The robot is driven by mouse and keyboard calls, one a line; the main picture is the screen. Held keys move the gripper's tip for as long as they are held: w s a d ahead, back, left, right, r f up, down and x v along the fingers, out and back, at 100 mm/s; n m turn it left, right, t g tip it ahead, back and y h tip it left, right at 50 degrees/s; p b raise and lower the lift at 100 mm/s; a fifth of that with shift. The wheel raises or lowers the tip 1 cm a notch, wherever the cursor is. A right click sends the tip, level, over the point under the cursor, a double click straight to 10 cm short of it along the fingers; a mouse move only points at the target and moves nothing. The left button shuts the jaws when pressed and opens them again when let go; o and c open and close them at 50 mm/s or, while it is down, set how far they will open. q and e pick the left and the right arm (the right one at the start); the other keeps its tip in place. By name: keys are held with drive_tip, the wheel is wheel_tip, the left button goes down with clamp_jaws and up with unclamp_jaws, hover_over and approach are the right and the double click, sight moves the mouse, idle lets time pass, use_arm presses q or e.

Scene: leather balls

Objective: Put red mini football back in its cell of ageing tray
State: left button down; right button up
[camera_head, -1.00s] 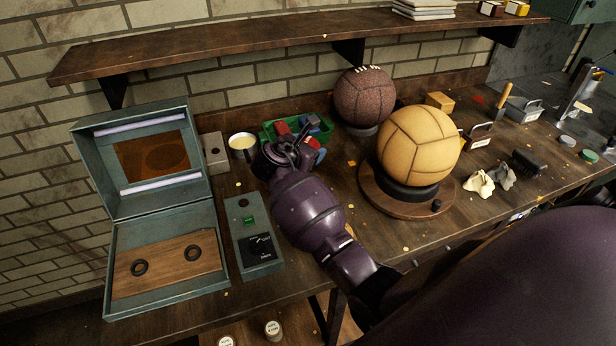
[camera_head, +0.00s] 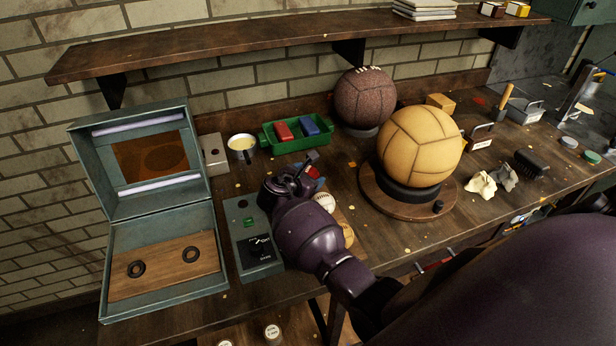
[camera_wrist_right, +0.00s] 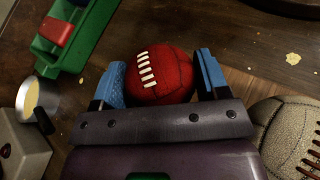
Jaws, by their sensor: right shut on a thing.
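The red mini football (camera_wrist_right: 165,75) with white laces sits between the blue fingertips of my right gripper (camera_wrist_right: 160,82) in the right wrist view. The gripper is shut on it. In the head view the right gripper (camera_head: 311,168) is above the table, with only a bit of red ball showing. Beside and partly under it is a lighter wooden board (camera_head: 343,217), apparently the ageing tray. A white ball (camera_head: 325,202) and a tan ball (camera_head: 347,236) are on it. My arm hides much of this board, and its cells are not clear. My left gripper is not in view.
A green bin (camera_head: 268,137) with red and blue blocks and a cup (camera_head: 242,146) stand behind. A grey control box (camera_head: 252,238) and an open teal case (camera_head: 112,255) are left. A large yellow ball (camera_head: 420,146) on a round stand is right.

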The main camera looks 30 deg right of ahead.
drive_tip(key=shift+f, duration=0.2)
drive_tip(key=o, duration=0.8)
drive_tip(key=shift+c, duration=0.2)
drive_tip(key=shift+r, duration=0.15)
drive_tip(key=shift+s+a+r, duration=0.1)
drive_tip(key=shift+a+r, duration=0.05)
drive_tip(key=shift+a, duration=0.05)
drive_tip(key=v, duration=1.1)
drive_tip(key=shift+a, duration=0.2)
drive_tip(key=shift+s+r, duration=0.15)
